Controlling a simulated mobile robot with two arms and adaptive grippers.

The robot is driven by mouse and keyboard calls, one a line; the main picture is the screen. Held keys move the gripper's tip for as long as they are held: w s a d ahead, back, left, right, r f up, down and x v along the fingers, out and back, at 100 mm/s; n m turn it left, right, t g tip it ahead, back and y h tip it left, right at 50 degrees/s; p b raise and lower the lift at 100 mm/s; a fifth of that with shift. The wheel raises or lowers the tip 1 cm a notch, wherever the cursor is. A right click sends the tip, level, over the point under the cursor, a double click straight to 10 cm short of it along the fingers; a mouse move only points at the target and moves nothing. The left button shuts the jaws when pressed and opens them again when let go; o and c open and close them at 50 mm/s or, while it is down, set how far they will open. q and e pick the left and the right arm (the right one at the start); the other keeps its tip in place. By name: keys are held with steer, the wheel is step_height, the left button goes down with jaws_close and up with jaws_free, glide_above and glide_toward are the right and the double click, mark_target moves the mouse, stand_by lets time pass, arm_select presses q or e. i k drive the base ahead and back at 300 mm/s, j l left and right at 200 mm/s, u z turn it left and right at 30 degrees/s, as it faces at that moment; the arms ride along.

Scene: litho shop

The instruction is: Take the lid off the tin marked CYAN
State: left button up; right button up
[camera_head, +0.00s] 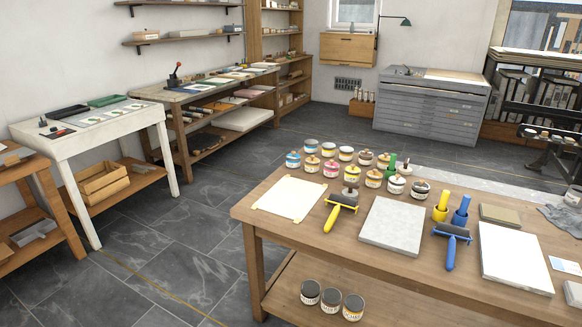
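A small round tin with a light blue band (293,159) stands at the left end of a cluster of tins, near the far left corner of the wooden table (275,252). Its label is too small to read, so I cannot confirm that it says CYAN. Its top looks covered, though details are unclear. Close beside it stand a yellow-banded tin (312,165) and a pink-banded tin (330,169). Neither of my grippers shows in this view.
A white sheet (291,198), yellow roller (340,208), grey slab (392,226) and blue roller (452,244) lie in front of the tins. Several dark-lidded tins (331,300) stand on the lower shelf. Open floor (180,240) lies left of the table.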

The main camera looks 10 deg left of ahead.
mark_target(293, 155)
steer(key=i+j+u, duration=0.65)
steer(key=i+u, duration=0.15)
steer(key=i+j+u, duration=0.1)
steer(key=i+u, duration=0.75)
steer(key=i+l+u, duration=0.15)
steer(key=i+u, duration=0.25)
steer(key=i+j, duration=0.1)
steer(key=i, duration=0.8)
steer(key=i+l+z, duration=0.1)
steer(key=i+z, duration=0.2)
steer(key=z, duration=0.15)
steer(key=i+z, duration=0.45)
steer(key=i+j+z, duration=0.1)
steer(key=z, duration=0.35)
steer(key=i+j, duration=0.05)
steer(key=i, duration=0.05)
